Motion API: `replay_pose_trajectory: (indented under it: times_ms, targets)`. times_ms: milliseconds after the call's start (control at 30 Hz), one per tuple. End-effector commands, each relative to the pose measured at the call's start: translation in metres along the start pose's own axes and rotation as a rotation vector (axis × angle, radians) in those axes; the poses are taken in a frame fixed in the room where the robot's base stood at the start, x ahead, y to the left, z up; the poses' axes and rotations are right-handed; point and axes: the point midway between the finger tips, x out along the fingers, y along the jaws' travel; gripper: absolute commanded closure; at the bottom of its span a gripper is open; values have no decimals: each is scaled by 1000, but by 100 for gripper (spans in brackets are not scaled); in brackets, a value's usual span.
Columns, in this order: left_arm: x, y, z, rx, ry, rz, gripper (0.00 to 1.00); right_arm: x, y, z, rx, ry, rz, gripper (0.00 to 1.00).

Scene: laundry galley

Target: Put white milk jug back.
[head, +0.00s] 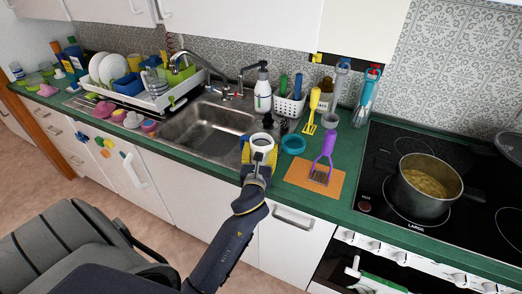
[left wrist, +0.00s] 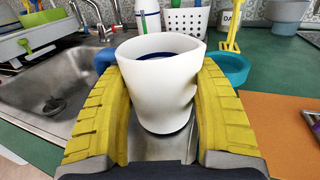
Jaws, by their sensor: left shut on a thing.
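The white milk jug (head: 262,141) is held upright between the yellow fingers of my left gripper (head: 259,156), at the front right corner of the sink. In the left wrist view the jug (left wrist: 160,88) fills the space between the two fingers of the left gripper (left wrist: 160,75), which press on its sides. Its mouth faces up. A blue part shows beside the jug at the left finger; I cannot tell whether it is the handle. Whether the jug's base touches anything is hidden. My right gripper is not in view.
A teal bowl (head: 293,143) stands close right of the jug. An orange mat (head: 300,172) bears a purple utensil (head: 324,155). The sink (head: 205,128) lies left, with a dish rack (head: 165,92) beyond. A pot (head: 425,185) stands on the hob at right.

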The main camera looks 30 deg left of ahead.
Motion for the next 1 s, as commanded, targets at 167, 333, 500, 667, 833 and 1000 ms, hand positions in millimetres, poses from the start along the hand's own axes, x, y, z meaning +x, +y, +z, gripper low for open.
replay_pose_trajectory:
  times_ms: [167, 333, 500, 667, 833, 1000]
  targets:
    - [0, 0, 1, 0, -1, 0, 86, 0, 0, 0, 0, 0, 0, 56]
    - [0, 0, -2, -1, 0, 0, 86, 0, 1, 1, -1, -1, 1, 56]
    - [0, 0, -2, -1, 0, 0, 20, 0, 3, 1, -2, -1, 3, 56]
    - [0, 0, -2, -1, -1, 0, 15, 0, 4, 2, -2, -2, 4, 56]
    - [0, 0, -1, -1, -1, 0, 15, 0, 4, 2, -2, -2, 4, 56]
    - [-12, 0, 0, -1, 0, -1, 15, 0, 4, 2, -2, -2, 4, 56]
